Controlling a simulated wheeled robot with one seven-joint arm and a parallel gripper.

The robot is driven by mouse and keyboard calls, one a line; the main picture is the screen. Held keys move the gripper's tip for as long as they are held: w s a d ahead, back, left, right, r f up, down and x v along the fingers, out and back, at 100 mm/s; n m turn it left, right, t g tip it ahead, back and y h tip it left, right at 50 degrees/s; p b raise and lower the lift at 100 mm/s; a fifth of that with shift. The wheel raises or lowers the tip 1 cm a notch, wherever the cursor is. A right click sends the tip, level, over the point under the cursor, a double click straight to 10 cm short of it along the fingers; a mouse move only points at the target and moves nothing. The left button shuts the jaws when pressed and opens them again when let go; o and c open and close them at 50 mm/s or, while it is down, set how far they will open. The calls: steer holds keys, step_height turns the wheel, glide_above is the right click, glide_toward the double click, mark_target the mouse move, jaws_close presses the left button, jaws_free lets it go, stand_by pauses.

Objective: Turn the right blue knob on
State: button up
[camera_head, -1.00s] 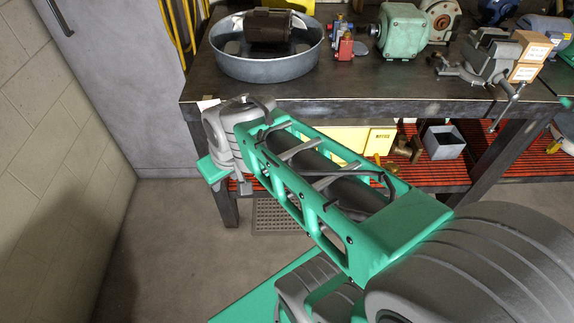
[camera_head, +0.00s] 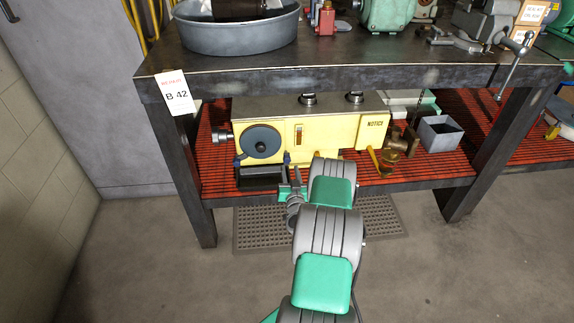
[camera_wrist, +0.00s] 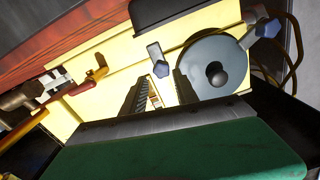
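A yellow machine (camera_head: 335,128) sits on the red lower shelf; its panel also shows in the wrist view (camera_wrist: 115,48). The right blue knob (camera_head: 286,158) is just right of the grey disc (camera_head: 261,142). In the wrist view this knob (camera_wrist: 161,67) is a blue end on a short grey lever, just beyond my fingertips. The left blue knob (camera_head: 238,159) is on the disc's other side; it also shows in the wrist view (camera_wrist: 267,28). My gripper (camera_wrist: 160,78) is open and empty, its fingers apart before the panel. I cannot tell whether it touches anything.
The bench top (camera_head: 340,60) overhangs the shelf. A black tray (camera_head: 262,178) is below the disc. A brass fitting (camera_head: 397,155) and a grey box (camera_head: 439,134) stand to the right. The bench's left leg (camera_head: 188,178) is left of the machine.

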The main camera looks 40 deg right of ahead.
mark_target(287, 161)
steer(key=x, duration=0.7)
steer(key=shift+r, duration=0.15)
steer(key=shift+c, duration=0.6)
steer(key=shift+a, duration=0.1)
jaws_close()
